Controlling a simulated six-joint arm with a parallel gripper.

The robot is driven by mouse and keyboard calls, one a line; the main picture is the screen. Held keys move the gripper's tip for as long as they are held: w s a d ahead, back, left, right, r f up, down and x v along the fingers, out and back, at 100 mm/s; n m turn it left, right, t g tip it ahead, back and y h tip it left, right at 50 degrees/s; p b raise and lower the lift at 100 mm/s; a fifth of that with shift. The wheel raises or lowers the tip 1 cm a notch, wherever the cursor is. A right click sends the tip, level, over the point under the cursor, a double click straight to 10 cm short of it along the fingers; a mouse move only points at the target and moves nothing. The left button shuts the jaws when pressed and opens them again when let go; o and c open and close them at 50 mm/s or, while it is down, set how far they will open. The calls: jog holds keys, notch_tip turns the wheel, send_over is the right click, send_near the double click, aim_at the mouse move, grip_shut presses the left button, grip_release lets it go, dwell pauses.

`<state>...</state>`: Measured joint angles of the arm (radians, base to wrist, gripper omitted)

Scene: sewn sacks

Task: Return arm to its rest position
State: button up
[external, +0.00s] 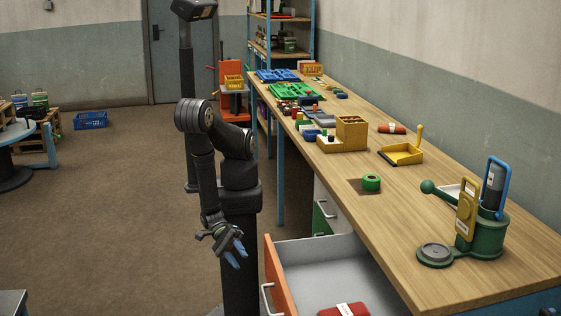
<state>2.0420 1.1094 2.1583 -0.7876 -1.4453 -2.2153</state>
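My gripper (232,247) hangs low at the end of my dark arm, in front of my pedestal and left of the wooden workbench. Its blue-tipped fingers point down and to the right. It is small in the view; I see nothing held in it, but I cannot tell how far apart the fingers are. It is left of the open drawer and apart from the bench top.
The wooden workbench (400,226) holds a green tape roll (371,183), a yellow dustpan (402,153), a green press (488,235) and several trays. An open drawer (325,270) with an orange front juts out near my gripper, a red packet (345,310) inside.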

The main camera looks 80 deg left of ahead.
aim_at(264, 293)
jog(key=shift+d, duration=0.1)
jog(key=x, duration=1.7)
jog(key=shift+w+f, duration=0.1)
jog(key=shift+w, duration=0.05)
jog(key=shift+s+a, duration=0.2)
jog(key=shift+a, duration=0.15)
jog(key=v, duration=1.6)
jog(key=shift+a+r, duration=0.2)
jog(key=shift+d, duration=0.1)
jog(key=shift+x, duration=8.65)
jog(key=shift+w, duration=0.4)
